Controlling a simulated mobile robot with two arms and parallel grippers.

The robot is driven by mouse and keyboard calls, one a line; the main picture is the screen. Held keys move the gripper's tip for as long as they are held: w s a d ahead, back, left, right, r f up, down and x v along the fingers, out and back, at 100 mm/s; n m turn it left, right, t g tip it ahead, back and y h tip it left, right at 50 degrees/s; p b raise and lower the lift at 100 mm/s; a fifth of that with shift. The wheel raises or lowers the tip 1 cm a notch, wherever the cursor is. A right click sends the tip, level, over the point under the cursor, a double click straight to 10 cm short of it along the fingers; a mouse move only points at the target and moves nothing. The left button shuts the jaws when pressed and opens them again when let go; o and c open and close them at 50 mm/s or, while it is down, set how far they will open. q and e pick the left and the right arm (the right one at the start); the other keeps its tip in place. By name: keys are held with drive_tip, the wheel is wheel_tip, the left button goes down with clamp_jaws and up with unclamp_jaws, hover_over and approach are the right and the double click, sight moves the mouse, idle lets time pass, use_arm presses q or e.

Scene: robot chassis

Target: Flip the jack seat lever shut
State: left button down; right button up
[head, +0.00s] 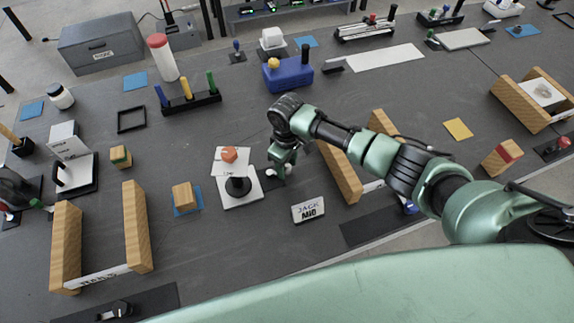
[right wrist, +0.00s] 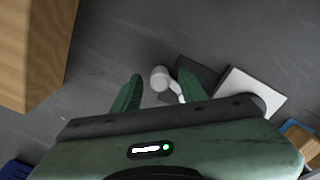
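The jack seat is a white square plate (head: 241,200) with a black round base (head: 238,186). An orange knob (head: 230,155) on a white card shows just above the base in the head view. A dark pad (head: 268,180) adjoins the plate's right side. In the right wrist view, a pale lever with a round knob (right wrist: 160,78) shows by the dark pad (right wrist: 193,73), near the white plate (right wrist: 250,88). My right gripper (head: 279,176) is over the lever. Its fingers (right wrist: 159,77) are apart, with the knob between them; contact cannot be told. My left gripper is not in view.
A "JACK MID" sign (head: 309,212) stands in front of the gripper. Wooden blocks (head: 340,172) stand close on its right, also in the right wrist view (right wrist: 38,50). A small wooden cube (head: 183,196) sits left of the plate.

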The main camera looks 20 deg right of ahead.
sight(287, 165)
drive_tip(key=shift+r, duration=0.1)
wheel_tip(287, 165, up, 8)
drive_tip(key=shift+f+b, duration=0.2)
drive_tip(key=shift+b, duration=0.3)
drive_tip(key=shift+s+f, duration=0.1)
idle(0.4)
